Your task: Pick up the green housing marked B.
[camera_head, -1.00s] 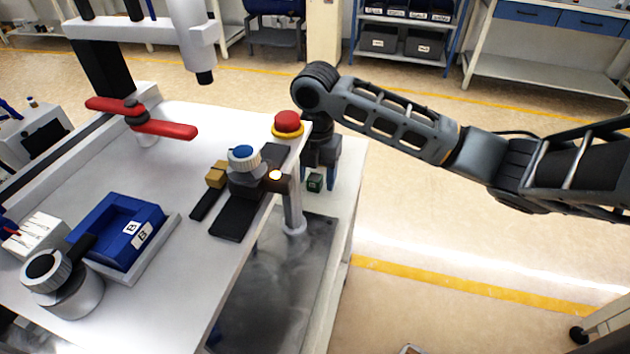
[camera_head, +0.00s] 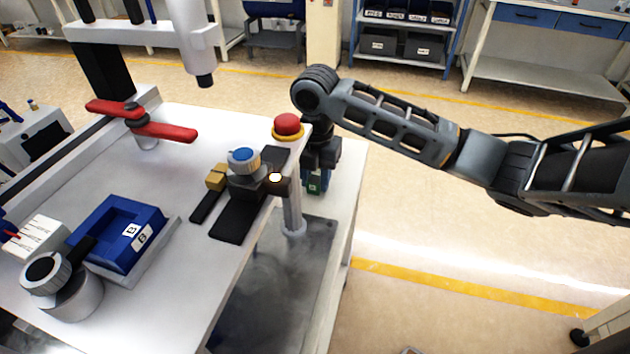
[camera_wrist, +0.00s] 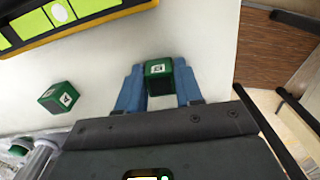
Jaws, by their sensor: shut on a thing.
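My gripper (camera_head: 315,180) points down over the lower table at the right of the white workbench. It also shows in the wrist view (camera_wrist: 159,90), with its blue fingers shut on a green housing (camera_wrist: 158,68). That housing has a pale label whose letter I cannot read for sure. Only a small part of it shows in the head view (camera_head: 314,184), between the fingers. A second green housing (camera_wrist: 60,97) with a white label lies apart, to the left in the wrist view. Its letter looks like A.
A dark tray with yellow-green panels (camera_wrist: 60,20) lies at the upper left of the wrist view. In the head view, a red button (camera_head: 287,124) and a post (camera_head: 292,210) stand close left of my gripper. A blue bin (camera_head: 117,232) sits on the workbench.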

